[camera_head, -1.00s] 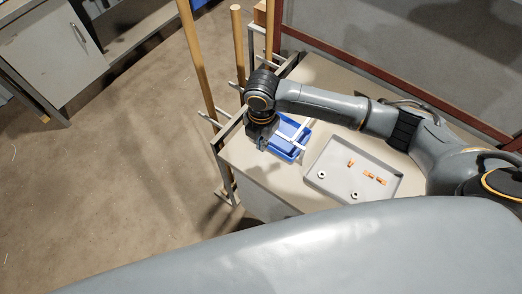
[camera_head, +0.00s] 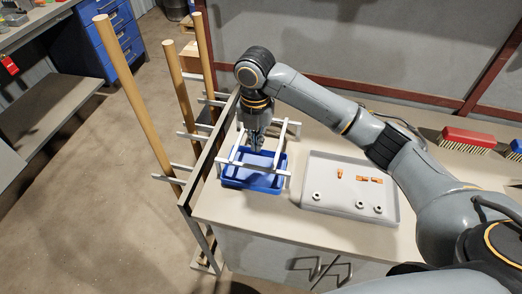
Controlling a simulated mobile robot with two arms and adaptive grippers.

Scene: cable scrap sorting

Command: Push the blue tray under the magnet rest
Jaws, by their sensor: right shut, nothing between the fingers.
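The blue tray (camera_head: 250,185) sits near the left end of the table. The magnet rest, a pale metal frame (camera_head: 280,147), stands over it, with its near bar crossing above the tray. Part of the tray is hidden by the bars and my gripper. My right gripper (camera_head: 256,149) points down at the far side of the tray, between the frame's side bars. It is shut and holds nothing. I cannot tell whether its fingertips touch the tray. My left gripper is not in view.
A grey shallow tray (camera_head: 308,202) with orange pieces and metal rings lies to the right. A red brush (camera_head: 468,137) is further right. Wooden poles (camera_head: 127,92) stand in a rack at the table's left edge. Bare tabletop lies in front of the blue tray.

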